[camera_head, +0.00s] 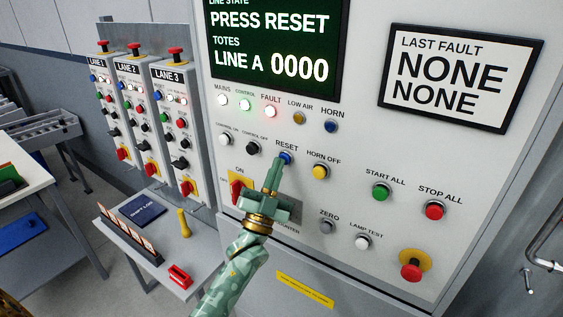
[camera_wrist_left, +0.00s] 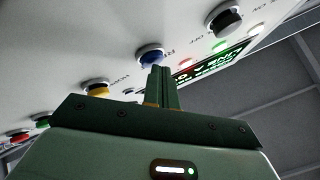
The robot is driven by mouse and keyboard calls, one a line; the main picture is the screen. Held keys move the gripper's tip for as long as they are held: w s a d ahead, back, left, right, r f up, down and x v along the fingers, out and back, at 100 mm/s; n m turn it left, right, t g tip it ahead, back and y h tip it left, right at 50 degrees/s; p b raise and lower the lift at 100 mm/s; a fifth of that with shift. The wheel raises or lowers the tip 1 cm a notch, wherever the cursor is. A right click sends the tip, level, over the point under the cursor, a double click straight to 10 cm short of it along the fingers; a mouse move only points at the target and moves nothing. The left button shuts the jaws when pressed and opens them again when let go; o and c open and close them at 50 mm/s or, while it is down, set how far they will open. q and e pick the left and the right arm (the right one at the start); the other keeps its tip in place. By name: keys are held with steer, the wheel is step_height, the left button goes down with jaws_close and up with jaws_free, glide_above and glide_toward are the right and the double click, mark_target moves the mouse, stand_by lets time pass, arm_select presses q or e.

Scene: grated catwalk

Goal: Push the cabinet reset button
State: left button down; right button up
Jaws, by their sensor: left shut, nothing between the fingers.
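The cabinet (camera_head: 350,130) fills the right of the head view, with a dark screen (camera_head: 275,45) reading "PRESS RESET". The blue reset button (camera_head: 285,158) sits under the label RESET. My left gripper (camera_head: 278,164) is shut and empty, its fingertips at the lower left of the button and partly overlapping it in view. In the left wrist view the blue button (camera_wrist_left: 151,56) lies just past the shut fingertips (camera_wrist_left: 158,70). I cannot tell whether they touch it. My right gripper is not in view.
A yellow horn off button (camera_head: 320,171) is right of reset and a black control off button (camera_head: 252,148) left. A red rotary switch (camera_head: 237,190) is by my wrist. A shelf (camera_head: 170,255) below holds a red stapler-like item (camera_head: 180,275) and a yellow-handled item (camera_head: 184,222).

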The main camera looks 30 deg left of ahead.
arm_select(q)
steer(key=shift+w, duration=0.25)
steer(key=shift+s, duration=0.15)
stand_by(0.3)
steer(key=shift+s+a+p, duration=0.1)
steer(key=shift+s+p, duration=0.4)
steer(key=shift+s, duration=0.55)
steer(key=shift+s, duration=0.1)
steer(key=s+p, duration=0.1)
steer(key=s, duration=0.1)
steer(key=s+p, duration=0.1)
steer(key=s, duration=0.1)
steer(key=shift+s+a, duration=0.2)
steer(key=shift+s, duration=0.2)
